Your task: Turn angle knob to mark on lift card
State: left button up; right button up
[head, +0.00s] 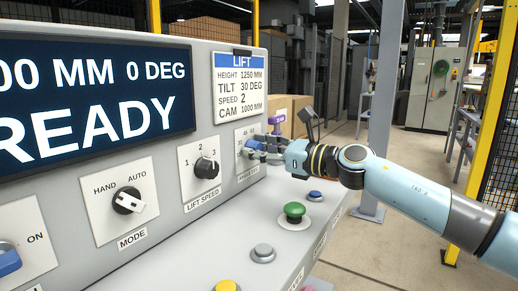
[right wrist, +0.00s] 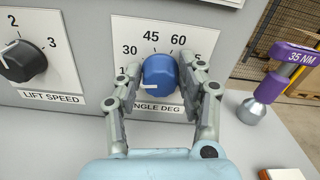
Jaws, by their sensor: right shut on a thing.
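The blue angle knob (right wrist: 159,72) sits on a white plate labelled ANGLE DEG, with 30, 45 and 60 readable above it. Its white pointer line shows at the lower left of its face, below the 30; the exact mark it meets is hidden by a finger. In the head view the knob (head: 254,144) is small and partly covered. My right gripper (right wrist: 159,64) is shut on the knob, one finger on each side. The lift card (head: 240,88) at the panel's upper right reads TILT 30 DEG. My left gripper is out of view.
The black lift speed knob (head: 207,168) is left of the angle knob. A purple 35 NM tool (right wrist: 292,57) stands to the right. A green button (head: 294,209) and a blue button (head: 315,196) are on the ledge below. The display (head: 95,95) reads 0 DEG and READY.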

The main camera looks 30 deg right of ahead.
jog(key=shift+m, duration=0.3)
jog(key=m+p, duration=0.2)
jog(key=m, duration=0.1)
jog(key=shift+r+p, duration=0.15)
jog(key=shift+p, duration=0.25)
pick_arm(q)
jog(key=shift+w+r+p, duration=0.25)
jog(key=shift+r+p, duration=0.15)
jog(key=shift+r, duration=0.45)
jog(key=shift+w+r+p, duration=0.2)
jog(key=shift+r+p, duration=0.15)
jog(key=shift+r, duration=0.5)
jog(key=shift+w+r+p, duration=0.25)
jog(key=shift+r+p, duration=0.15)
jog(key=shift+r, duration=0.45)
pick_arm(e)
jog(key=shift+d+m, duration=0.1)
jog(key=shift+m, duration=1.9)
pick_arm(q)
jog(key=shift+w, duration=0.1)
pick_arm(e)
jog(key=o, duration=1)
jog(key=shift+o, duration=0.2)
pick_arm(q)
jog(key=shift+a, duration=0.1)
pick_arm(e)
jog(key=shift+s+d+f, duration=0.1)
jog(key=shift+f, duration=0.1)
